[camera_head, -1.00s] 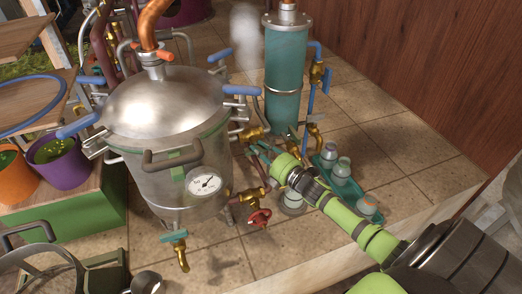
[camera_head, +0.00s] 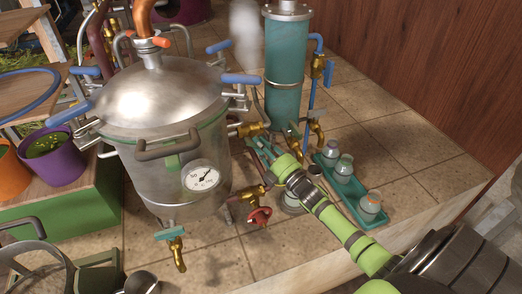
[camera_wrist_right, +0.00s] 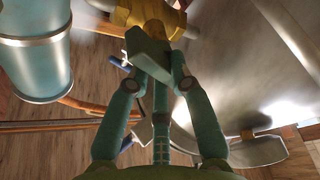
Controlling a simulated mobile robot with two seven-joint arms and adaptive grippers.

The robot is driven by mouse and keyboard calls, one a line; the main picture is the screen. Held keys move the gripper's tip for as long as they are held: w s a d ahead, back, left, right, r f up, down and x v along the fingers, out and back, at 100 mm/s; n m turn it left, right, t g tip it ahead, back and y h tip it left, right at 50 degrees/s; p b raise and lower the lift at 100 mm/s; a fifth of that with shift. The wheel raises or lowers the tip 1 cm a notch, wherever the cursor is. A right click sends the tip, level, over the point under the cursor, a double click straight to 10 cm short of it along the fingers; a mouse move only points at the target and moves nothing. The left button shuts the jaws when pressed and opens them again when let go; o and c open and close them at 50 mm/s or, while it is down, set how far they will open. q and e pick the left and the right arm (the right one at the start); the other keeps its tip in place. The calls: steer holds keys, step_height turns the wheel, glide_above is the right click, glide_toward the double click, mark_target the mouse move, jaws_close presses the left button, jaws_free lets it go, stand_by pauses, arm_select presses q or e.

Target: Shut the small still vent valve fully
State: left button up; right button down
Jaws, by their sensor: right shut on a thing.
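A brass valve (camera_head: 248,129) sits on the right side of the steel still (camera_head: 160,108); I take it for the vent valve. Its brass body (camera_wrist_right: 145,14) shows at the top of the right wrist view. My right gripper (camera_head: 262,150) is beside the still, just below this valve. In the right wrist view my right gripper (camera_wrist_right: 155,65) is shut on a grey-green valve handle (camera_wrist_right: 148,52) next to the brass body. Its fingers hide part of the handle, so its exact angle is hard to tell. My left gripper is not in view.
A teal column (camera_head: 286,80) stands behind the gripper, with pale vapour (camera_head: 243,30) beside it. A teal tray (camera_head: 352,196) with jars lies right of my right arm. A red-handled valve (camera_head: 259,216) and a pressure gauge (camera_head: 201,176) are close by. Tiles at right are clear.

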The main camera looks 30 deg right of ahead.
steer(key=shift+a+f+m+t+h+b, duration=0.15)
steer(key=shift+m+t+h+b, duration=0.25)
steer(key=shift+m+h, duration=1.6)
steer(key=shift+d+f+m+t+h+b, duration=0.15)
steer(key=shift+m+h+b, duration=0.45)
steer(key=shift+m, duration=2.95)
steer(key=shift+a+f+m+t+h+b, duration=0.1)
steer(key=shift+m+t+h+b, duration=0.35)
steer(key=shift+m+h, duration=1.55)
steer(key=shift+m+y, duration=0.6)
steer(key=shift+m, duration=0.55)
steer(key=c, duration=1.1)
jaws_free()
